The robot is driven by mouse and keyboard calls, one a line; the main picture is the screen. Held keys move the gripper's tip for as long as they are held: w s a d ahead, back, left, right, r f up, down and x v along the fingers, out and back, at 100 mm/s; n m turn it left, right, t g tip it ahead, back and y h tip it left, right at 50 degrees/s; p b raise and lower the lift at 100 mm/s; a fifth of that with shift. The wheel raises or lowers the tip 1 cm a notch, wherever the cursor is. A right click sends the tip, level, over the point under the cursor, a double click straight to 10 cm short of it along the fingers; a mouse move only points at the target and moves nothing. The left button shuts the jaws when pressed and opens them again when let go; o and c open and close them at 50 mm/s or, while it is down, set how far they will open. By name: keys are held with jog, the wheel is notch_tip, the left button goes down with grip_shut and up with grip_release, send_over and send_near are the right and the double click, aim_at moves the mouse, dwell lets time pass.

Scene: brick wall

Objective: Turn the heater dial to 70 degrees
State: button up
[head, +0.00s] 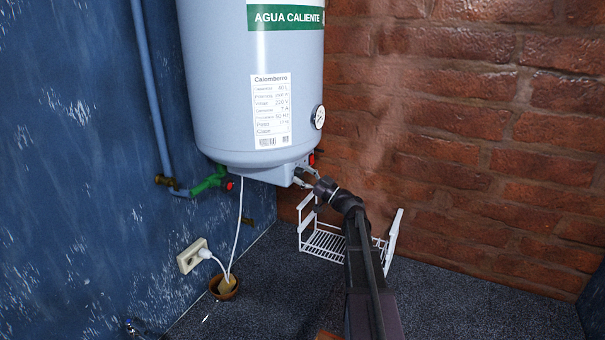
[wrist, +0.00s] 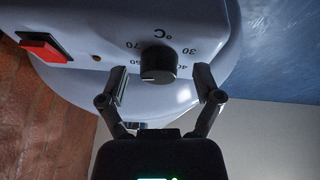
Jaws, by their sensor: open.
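I cannot clearly tell which number the knob points at. My gripper (wrist: 160,88) is open, with one finger on each side of the dial and a gap to each. In the head view my gripper (head: 300,176) is under the tank's bottom edge, and the dial is hidden there.
A red switch (wrist: 44,47) is left of the dial in the wrist view. A white wire rack (head: 325,242) stands on the dark counter behind my arm. A green valve (head: 209,182), a white cable (head: 237,235) and a wall socket (head: 192,256) are to the left.

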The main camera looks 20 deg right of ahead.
grip_shut()
dwell(0.3)
jog(key=shift+m, duration=0.5)
jog(key=m+h, duration=0.1)
jog(key=m, duration=0.1)
jog(key=m+t+h+p, duration=0.1)
jog(key=m, duration=0.1)
jog(key=m+h, duration=0.2)
jog(key=m, duration=0.1)
jog(key=shift+a+r+t, duration=0.15)
jog(key=shift+r+t, duration=0.1)
jog(key=shift+t, duration=0.05)
jog(key=m+h+p, duration=0.2)
jog(key=m, duration=0.2)
jog(key=shift+m, duration=0.3)
